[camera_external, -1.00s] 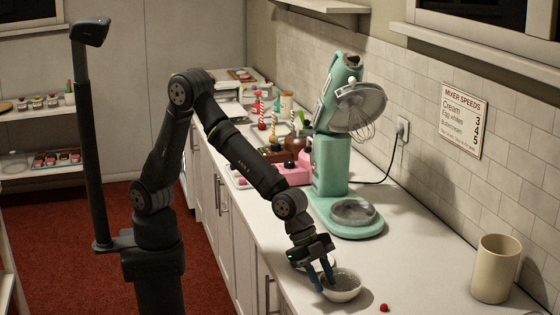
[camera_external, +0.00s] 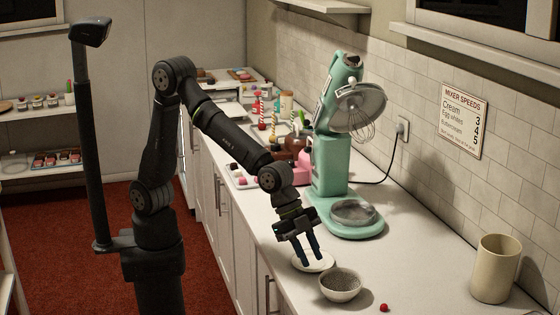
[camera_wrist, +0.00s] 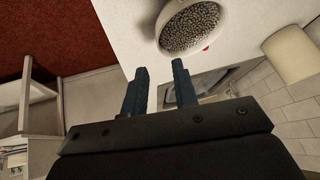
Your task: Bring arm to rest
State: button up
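My gripper (camera_external: 311,257) is above the counter, over a small white dish (camera_external: 325,265) and just behind a bowl (camera_external: 341,284) filled with small dark grains. Its two blue fingers point down and stand apart with nothing between them. In the wrist view the fingers of my gripper (camera_wrist: 160,85) are also apart and empty, and the bowl (camera_wrist: 190,28) lies beyond them near the top. My arm is bent, reaching out over the counter.
A mint stand mixer (camera_external: 330,170) with a raised head stands behind my gripper. A small red ball (camera_external: 385,308) and a beige canister (camera_external: 496,268) are to the right.

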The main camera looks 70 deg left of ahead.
jog(key=x, duration=0.8)
jog(key=shift+d+f, duration=0.1)
jog(key=shift+f, duration=0.15)
jog(key=s+d+r, duration=0.1)
jog(key=s+r, duration=1)
jog(key=s, duration=0.1)
jog(key=n+t+y, duration=0.1)
jog(key=n, duration=0.2)
send_near(322, 285)
jog(key=a+r, duration=0.3)
jog(key=a, duration=0.1)
jog(key=w+a+n+t+y, duration=0.2)
jog(key=w+a+n, duration=0.2)
jog(key=w+a, duration=0.65)
jog(key=w+a+f+n+y, duration=0.1)
jog(key=a+n+y, duration=0.3)
jog(key=a, duration=2.4)
jog(key=w+n, duration=0.1)
jog(key=n, duration=0.2)
jog(key=shift+a+f+n, duration=0.2)
jog(key=shift+a+n, duration=0.2)
jog(key=shift+w, duration=0.1)
